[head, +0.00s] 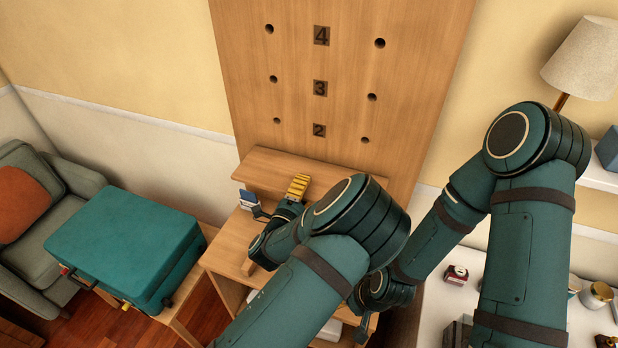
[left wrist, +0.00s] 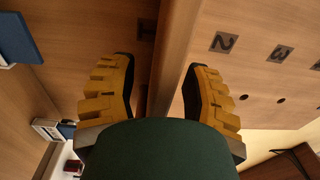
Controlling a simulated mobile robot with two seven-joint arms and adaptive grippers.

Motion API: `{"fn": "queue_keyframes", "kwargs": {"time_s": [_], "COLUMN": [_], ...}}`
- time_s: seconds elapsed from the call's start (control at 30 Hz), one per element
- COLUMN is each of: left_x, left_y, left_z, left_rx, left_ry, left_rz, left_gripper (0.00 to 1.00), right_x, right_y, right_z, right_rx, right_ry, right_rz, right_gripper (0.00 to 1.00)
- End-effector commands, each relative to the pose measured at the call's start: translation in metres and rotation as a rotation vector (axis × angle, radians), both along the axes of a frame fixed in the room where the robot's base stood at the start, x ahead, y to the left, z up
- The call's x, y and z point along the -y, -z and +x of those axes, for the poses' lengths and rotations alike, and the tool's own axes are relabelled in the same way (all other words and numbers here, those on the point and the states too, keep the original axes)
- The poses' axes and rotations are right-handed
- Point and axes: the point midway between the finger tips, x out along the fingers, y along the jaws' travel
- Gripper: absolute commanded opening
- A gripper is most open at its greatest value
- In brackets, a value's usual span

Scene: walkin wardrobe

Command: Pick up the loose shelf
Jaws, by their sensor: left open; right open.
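The loose shelf (head: 270,166) is a light wooden board lying across the front of the tall panel (head: 340,65), below the number 2. My left gripper (head: 298,187) has ridged yellow fingers and is at the shelf's front edge. In the left wrist view, the shelf (left wrist: 172,60) runs edge-on between the open fingers of my left gripper (left wrist: 162,85), with gaps on both sides. My left arm covers the shelf's right part. My right gripper (head: 362,328) is low, right of my left arm. Its housing shows, but its fingertips are hidden.
The panel has number plates and round holes. A wooden cabinet (head: 230,250) stands below, with a small blue-and-white item (head: 249,200) near the shelf's left end. A teal suitcase (head: 125,240) and armchair (head: 50,215) are left. A white surface (head: 455,300) with small items is right.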

Motion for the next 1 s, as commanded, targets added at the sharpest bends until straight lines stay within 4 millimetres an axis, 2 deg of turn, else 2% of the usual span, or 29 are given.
{"fn": "queue_keyframes", "kwargs": {"time_s": [0.13, 0.43, 0.57, 1.0], "left_x": [0.006, 0.007, 0.007, 0.007], "left_y": [-0.001, -0.001, -0.001, -0.002], "left_z": [0.014, 0.017, 0.017, 0.017], "left_rx": [0.000, -0.001, -0.001, 0.002], "left_ry": [0.000, -0.001, -0.001, -0.001], "left_rz": [0.000, 0.000, 0.000, -0.001], "left_gripper": [0.48, 0.47, 0.02, 0.00], "right_x": [0.000, 0.000, 0.000, 0.000], "right_y": [-0.002, -0.002, -0.002, -0.002], "right_z": [0.000, 0.000, 0.000, 0.000], "right_rx": [0.000, 0.000, 0.000, 0.000], "right_ry": [0.000, 0.000, 0.000, 0.000], "right_rz": [0.000, 0.000, 0.000, 0.000], "right_gripper": [0.47, 0.47, 0.47, 0.47]}}
